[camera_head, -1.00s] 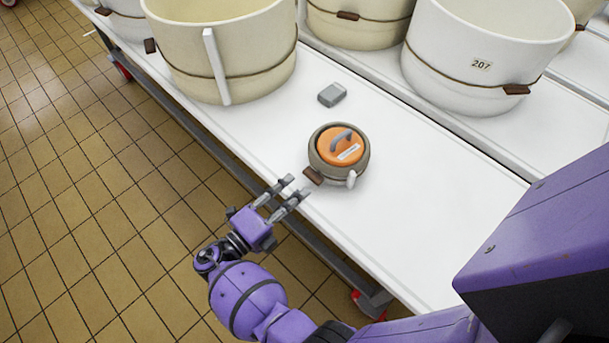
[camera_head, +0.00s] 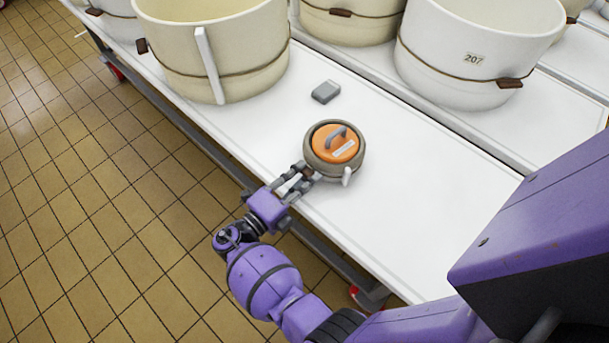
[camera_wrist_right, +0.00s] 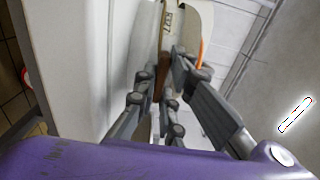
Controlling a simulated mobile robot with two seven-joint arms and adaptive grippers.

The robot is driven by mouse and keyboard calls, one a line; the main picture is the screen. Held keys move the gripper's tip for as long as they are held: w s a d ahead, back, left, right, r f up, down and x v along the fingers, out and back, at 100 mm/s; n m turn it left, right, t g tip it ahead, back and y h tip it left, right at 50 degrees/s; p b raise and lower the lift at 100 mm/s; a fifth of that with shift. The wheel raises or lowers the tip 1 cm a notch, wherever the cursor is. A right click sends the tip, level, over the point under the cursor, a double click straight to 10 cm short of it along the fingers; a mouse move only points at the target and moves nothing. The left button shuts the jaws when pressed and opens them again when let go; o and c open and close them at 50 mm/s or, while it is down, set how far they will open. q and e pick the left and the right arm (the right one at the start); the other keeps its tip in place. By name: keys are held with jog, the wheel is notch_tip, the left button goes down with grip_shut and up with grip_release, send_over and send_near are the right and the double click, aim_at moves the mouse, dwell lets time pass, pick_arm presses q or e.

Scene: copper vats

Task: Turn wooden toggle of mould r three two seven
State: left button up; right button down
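The mould (camera_head: 320,168) is a small round grey-brown pot with an orange lid (camera_head: 333,142) near the front edge of the white table. In the right wrist view its pale wall carries a label (camera_wrist_right: 168,17) that seems to end in 327. The brown wooden toggle (camera_wrist_right: 164,62) shows there between the fingers of my right gripper (camera_wrist_right: 166,75). In the head view my right gripper (camera_head: 307,172) is at the pot's front left and hides most of the toggle. Its fingers are apart on either side of the toggle; contact is unclear. My left gripper is out of view.
A white knob (camera_head: 347,177) sticks out of the pot's front right. A grey block (camera_head: 326,92) lies behind it. A large cream vat (camera_head: 245,75) stands at back left, and a white vat marked 207 (camera_head: 440,75) at back right. The table's (camera_head: 420,190) right part is clear.

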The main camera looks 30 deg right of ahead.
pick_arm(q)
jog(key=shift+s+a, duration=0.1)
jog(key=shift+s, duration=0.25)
pick_arm(e)
jog(key=shift+m, duration=0.4)
jog(key=shift+m+p, duration=0.35)
jog(key=shift+m, duration=0.55)
jog(key=m, duration=0.3)
jog(key=shift+m, duration=0.4)
jog(key=shift+m+p, duration=0.3)
jog(key=shift+m, duration=0.5)
jog(key=m, duration=0.5)
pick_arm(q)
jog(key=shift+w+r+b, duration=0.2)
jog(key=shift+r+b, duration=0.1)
pick_arm(e)
jog(key=shift+m, duration=2.5)
